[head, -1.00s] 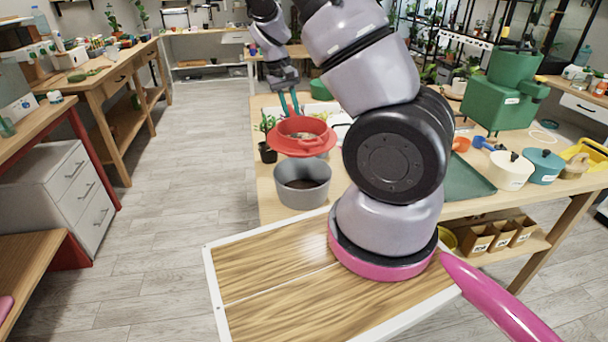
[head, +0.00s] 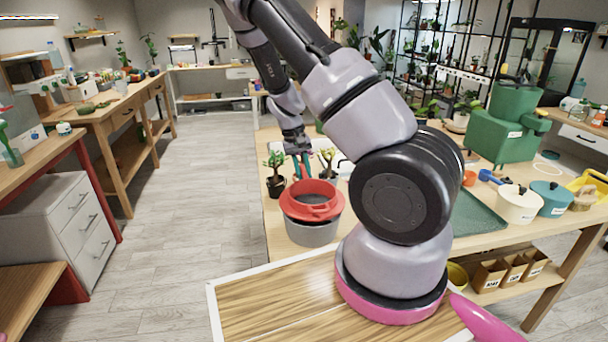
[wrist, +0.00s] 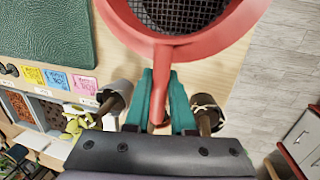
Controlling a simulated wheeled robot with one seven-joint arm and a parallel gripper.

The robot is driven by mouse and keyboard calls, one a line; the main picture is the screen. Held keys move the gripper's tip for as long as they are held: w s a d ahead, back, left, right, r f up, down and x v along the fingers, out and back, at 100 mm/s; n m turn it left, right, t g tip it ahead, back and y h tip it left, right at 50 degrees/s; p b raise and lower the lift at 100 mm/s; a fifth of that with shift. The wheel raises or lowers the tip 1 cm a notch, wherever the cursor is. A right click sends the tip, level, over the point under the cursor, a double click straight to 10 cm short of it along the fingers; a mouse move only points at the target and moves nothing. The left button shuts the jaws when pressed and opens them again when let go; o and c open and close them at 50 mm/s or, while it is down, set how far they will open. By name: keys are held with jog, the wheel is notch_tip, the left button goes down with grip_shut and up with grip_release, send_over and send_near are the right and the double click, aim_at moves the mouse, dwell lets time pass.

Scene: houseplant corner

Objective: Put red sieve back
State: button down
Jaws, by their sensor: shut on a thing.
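The red sieve (head: 311,207) is in the head view, over the mouth of the grey pot (head: 313,233). It looks level; whether it rests on the pot's rim or hovers just above it I cannot tell. In the wrist view the sieve (wrist: 181,47) shows its red rim and dark mesh at the top. My gripper (wrist: 160,100) has teal fingers shut on the sieve's handle. In the head view my gripper (head: 303,165) is at the sieve's far side. The inside of the pot is mostly hidden by the sieve.
The floor to the left is clear.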

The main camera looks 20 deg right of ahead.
jog(key=shift+f, duration=0.55)
jog(key=c, duration=0.8)
grip_release()
jog(key=shift+o, duration=0.2)
